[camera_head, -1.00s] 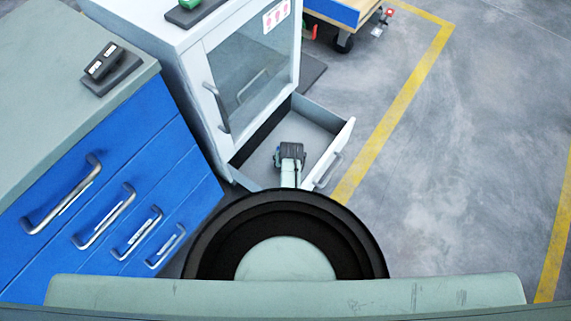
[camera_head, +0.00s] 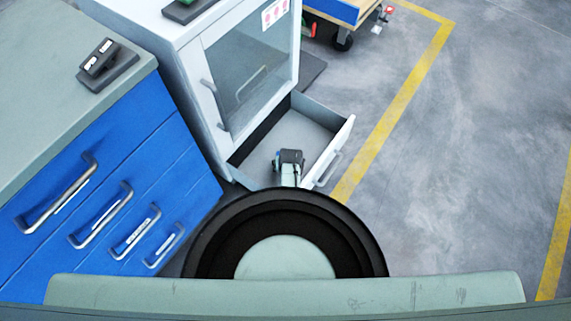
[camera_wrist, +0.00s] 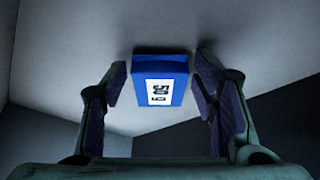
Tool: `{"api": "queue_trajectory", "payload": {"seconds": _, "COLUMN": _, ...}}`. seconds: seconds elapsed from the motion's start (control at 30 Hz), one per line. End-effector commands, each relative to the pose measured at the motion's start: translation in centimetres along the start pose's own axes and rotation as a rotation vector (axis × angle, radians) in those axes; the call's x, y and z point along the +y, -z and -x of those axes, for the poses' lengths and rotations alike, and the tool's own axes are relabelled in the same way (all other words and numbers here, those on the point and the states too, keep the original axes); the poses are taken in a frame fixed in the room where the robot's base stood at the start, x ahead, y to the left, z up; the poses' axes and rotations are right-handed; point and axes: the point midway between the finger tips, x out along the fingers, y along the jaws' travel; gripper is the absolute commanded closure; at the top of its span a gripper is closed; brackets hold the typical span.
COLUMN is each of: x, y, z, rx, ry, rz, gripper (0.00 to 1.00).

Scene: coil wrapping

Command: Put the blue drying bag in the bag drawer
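The blue drying bag (camera_wrist: 160,84), with a white label, shows in the wrist view between the two fingers of my gripper (camera_wrist: 160,68). The fingers are apart, with a gap on each side of the bag. The bag drawer (camera_head: 334,151) is pulled out at the bottom of the white glass-doored cabinet. In the head view, my gripper (camera_head: 289,157) is down inside the drawer opening. A small blue patch shows at its left side, and I cannot tell if it is the bag. In the wrist view the bag appears against light grey surfaces.
The white cabinet (camera_head: 190,85) stands behind the drawer. A blue drawer unit (camera_head: 120,190) with a grey top is on the left, with a black device (camera_head: 105,65) on it. A cart (camera_head: 345,18) is at the back. Grey floor with yellow lines is clear to the right.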

Motion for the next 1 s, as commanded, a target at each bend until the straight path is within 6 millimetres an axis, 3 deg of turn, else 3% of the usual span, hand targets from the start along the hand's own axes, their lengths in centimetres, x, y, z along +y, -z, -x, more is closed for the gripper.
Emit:
{"api": "queue_trajectory", "payload": {"seconds": 0.13, "x": 0.0, "y": 0.0, "z": 0.0, "rx": 0.000, "ry": 0.000, "rz": 0.000, "gripper": 0.35}}
{"api": "queue_trajectory", "payload": {"seconds": 0.53, "x": 0.0, "y": 0.1, "z": 0.8, "rx": 0.000, "ry": 0.000, "rz": -0.001, "gripper": 0.35}}
{"api": "queue_trajectory", "payload": {"seconds": 1.0, "x": 0.0, "y": 0.1, "z": 9.9, "rx": 0.001, "ry": 0.000, "rz": -0.001, "gripper": 0.35}}
